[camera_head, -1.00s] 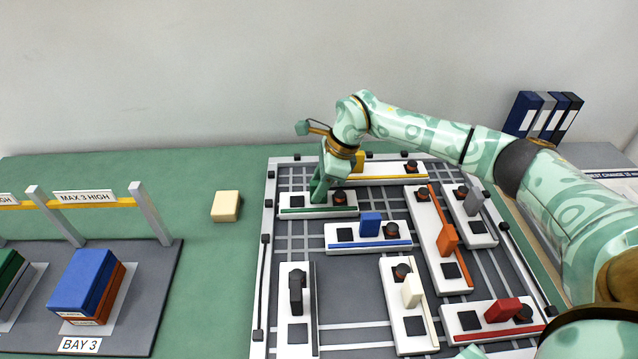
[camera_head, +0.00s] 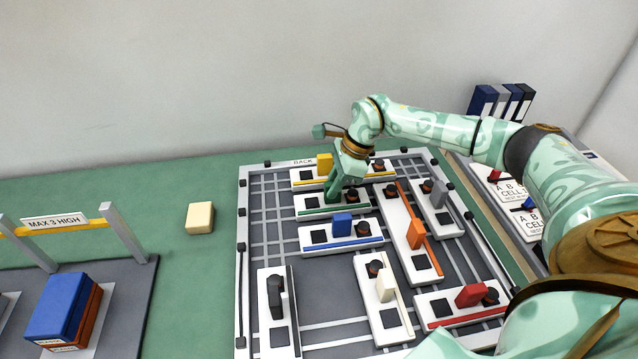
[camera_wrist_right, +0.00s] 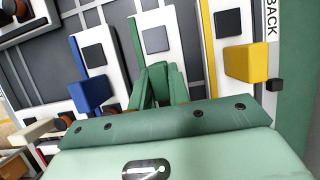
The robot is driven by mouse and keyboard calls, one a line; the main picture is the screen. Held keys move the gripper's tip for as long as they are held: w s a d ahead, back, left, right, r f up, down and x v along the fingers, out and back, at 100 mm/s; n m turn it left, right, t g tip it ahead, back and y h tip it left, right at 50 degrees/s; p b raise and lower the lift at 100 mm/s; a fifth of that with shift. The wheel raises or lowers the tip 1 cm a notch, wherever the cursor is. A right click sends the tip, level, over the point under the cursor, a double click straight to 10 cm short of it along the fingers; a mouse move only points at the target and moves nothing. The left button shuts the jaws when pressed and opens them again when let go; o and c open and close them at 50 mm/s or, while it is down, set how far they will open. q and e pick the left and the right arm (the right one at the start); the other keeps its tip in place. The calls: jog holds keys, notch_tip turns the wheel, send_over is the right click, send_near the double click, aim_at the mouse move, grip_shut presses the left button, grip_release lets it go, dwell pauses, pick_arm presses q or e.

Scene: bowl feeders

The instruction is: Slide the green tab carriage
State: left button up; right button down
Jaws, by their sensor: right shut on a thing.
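The green tab carriage (camera_head: 336,209) is a white slider with a green stripe, a dark square at its left and a dark knob at its right. It lies on the grid board between the yellow and blue tab carriages. My right gripper (camera_head: 332,190) comes down on it from above and is shut on its green tab. The tab is hard to tell from my green fingers. In the right wrist view the fingers (camera_wrist_right: 160,84) stand over the carriage (camera_wrist_right: 152,15), with its dark square beyond them. My left gripper is not in view.
The yellow tab carriage (camera_head: 307,184) lies just behind, the blue tab carriage (camera_head: 340,244) just in front. The orange tab carriage (camera_head: 405,225) stands lengthwise to the right. The board (camera_head: 255,235) has bare grid at its left. A cream block (camera_head: 200,217) lies on the green table.

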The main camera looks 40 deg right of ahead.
jog(key=c, duration=1.3)
grip_release()
jog(key=p+v, duration=0.3)
jog(key=v, duration=1.3)
jog(key=shift+d+r, duration=0.15)
